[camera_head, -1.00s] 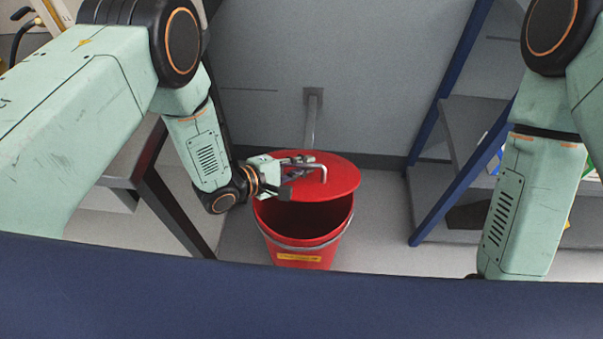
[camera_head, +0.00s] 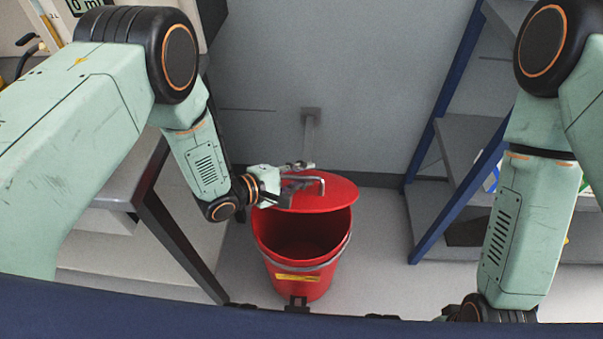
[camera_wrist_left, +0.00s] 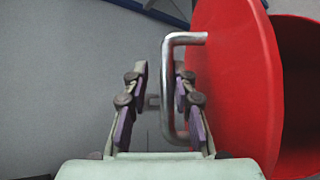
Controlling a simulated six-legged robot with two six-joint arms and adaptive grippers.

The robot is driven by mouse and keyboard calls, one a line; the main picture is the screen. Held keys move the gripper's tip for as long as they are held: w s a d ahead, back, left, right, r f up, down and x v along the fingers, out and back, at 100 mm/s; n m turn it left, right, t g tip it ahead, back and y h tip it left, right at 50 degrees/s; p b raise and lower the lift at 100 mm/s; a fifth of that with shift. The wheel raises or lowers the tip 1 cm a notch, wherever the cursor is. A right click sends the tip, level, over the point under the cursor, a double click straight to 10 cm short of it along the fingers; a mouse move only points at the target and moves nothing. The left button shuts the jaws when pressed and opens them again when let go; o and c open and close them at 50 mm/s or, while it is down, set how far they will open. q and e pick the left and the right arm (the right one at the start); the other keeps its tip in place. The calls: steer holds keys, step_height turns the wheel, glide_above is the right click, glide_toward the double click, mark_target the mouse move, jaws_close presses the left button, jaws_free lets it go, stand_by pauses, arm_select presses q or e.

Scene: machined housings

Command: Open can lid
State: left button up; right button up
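The red can (camera_head: 303,272) stands on the floor with a yellow label and a dark, visible inside. Its red lid (camera_head: 335,193) is tilted up and back, leaving the can's mouth open at the front. A metal bar handle (camera_head: 318,179) sticks out from the lid's outer face. My left gripper (camera_head: 301,183) is at the handle. In the left wrist view the gripper (camera_wrist_left: 161,75) has its fingers apart, with the handle (camera_wrist_left: 168,90) between them, nearer the right finger and beside the lid (camera_wrist_left: 238,80).
A dark-framed table (camera_head: 170,225) stands at the left. A blue-framed shelf (camera_head: 440,215) stands at the right. Floor between can and shelf is clear.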

arm_select(q)
steer(key=shift+o, duration=0.7)
steer(key=shift+a, duration=0.1)
steer(key=shift+a, duration=0.1)
steer(key=v, duration=0.7)
steer(key=shift+s+r, duration=0.1)
